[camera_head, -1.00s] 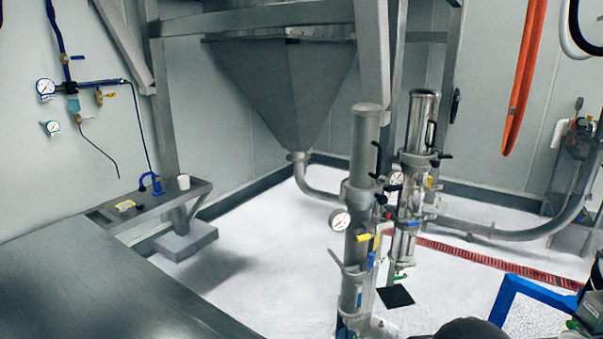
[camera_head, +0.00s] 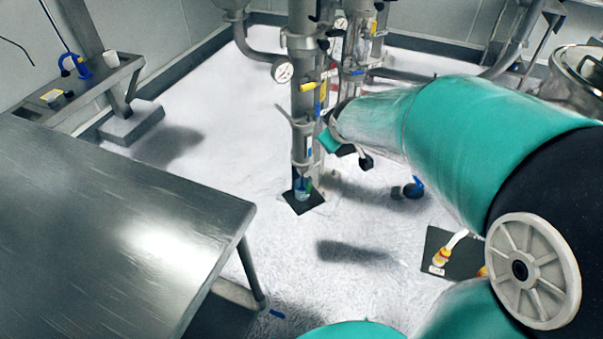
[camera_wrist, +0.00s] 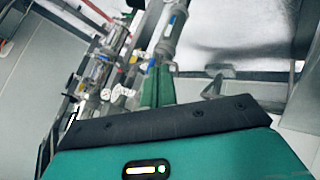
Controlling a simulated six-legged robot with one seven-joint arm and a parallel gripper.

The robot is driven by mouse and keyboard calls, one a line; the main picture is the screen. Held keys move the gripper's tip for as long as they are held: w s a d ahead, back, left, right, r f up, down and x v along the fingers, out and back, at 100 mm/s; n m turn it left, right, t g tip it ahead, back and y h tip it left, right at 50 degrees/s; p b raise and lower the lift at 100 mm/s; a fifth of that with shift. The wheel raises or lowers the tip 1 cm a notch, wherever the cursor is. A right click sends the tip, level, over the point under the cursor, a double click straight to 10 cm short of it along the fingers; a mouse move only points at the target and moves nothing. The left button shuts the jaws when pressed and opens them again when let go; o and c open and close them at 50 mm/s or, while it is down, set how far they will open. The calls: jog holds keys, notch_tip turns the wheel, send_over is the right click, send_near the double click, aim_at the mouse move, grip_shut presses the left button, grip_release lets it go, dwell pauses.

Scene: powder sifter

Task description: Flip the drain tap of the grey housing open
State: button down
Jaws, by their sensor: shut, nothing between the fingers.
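The grey housing (camera_head: 303,102) is an upright metallic column in the middle of the floor, with a round gauge and several small fittings. A yellow lever (camera_head: 305,87) sticks out from its front; I cannot tell which fitting is the drain tap. My gripper (camera_head: 329,141) is at the column's right side in the head view, at the end of my teal arm; I cannot tell whether it touches. In the wrist view my gripper (camera_wrist: 158,72) has its two green fingers together, empty. The metal columns (camera_wrist: 170,32) show just beyond the fingertips, tilted and blurred.
A metal table (camera_head: 110,230) fills the left front. A dark mat (camera_head: 310,207) lies at the column's foot, bearing a bluish container (camera_head: 302,186). Another dark mat (camera_head: 436,268) with a yellow-and-red fitting lies at the right. White floor is free between table and column.

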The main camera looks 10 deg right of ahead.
jog(key=w+d+f+n+t+y, duration=0.15)
jog(key=w+f+n, duration=0.25)
jog(key=w+f, duration=0.6)
jog(key=w+f+n+t+y, duration=0.2)
jog(key=w+f+n, duration=0.3)
jog(key=f, duration=0.8)
jog(key=n+t+y, duration=0.3)
jog(key=t, duration=0.2)
send_near(309, 189)
jog(key=s+a+r, duration=0.1)
jog(key=s+a, duration=0.3)
jog(key=s, duration=0.1)
jog(key=w+f, duration=0.1)
jog(key=w, duration=1)
jog(key=shift+w, duration=0.35)
jog(key=shift+f, duration=0.1)
